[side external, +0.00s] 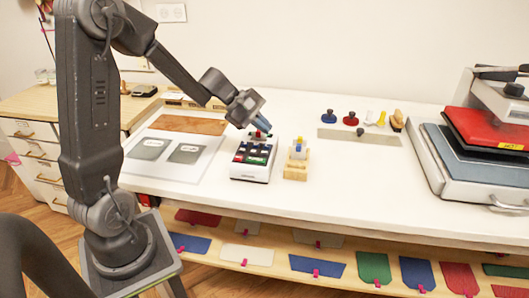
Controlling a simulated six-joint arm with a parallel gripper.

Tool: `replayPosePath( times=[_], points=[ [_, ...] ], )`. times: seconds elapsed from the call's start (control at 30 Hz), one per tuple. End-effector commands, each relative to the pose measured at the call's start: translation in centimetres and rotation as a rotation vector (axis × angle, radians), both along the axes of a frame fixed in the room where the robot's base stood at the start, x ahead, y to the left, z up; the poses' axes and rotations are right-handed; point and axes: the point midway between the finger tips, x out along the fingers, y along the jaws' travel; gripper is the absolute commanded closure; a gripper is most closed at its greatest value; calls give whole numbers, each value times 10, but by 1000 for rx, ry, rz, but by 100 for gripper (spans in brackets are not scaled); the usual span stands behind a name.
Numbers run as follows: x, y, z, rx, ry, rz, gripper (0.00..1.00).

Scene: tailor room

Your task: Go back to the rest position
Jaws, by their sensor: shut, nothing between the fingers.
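My gripper (262,124) is at the end of my dark arm, above the white table (340,215) near its middle. It is shut, with no object visible between its fingers. It points down toward a small white box (250,175) with dark, red and green parts on top. The fingertips are close to a small red and blue piece at the back of this box; I cannot tell whether they touch it.
A small wooden stand (296,170) with a white and blue piece is right of the box. Several stamps stand behind a metal ruler (358,136). A heat press (470,160) fills the right. Two grey patches lie on a sheet (150,168) at left. The table's front middle is clear.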

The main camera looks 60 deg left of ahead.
Motion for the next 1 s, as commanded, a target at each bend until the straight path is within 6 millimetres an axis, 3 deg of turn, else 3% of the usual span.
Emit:
replayPosePath(
  times=[0.57, 0.67, 0.77, 0.9, 1.0],
  points=[
    [-1, -3, 3, 7, -3, -12, 100],
    [-7, -20, 14, 59, -20, -92, 100],
    [-25, -53, 34, 173, -56, -259, 100],
    [-70, -105, 60, 417, -124, -576, 100],
    [-107, -130, 72, 605, -175, -792, 100]
  ],
)
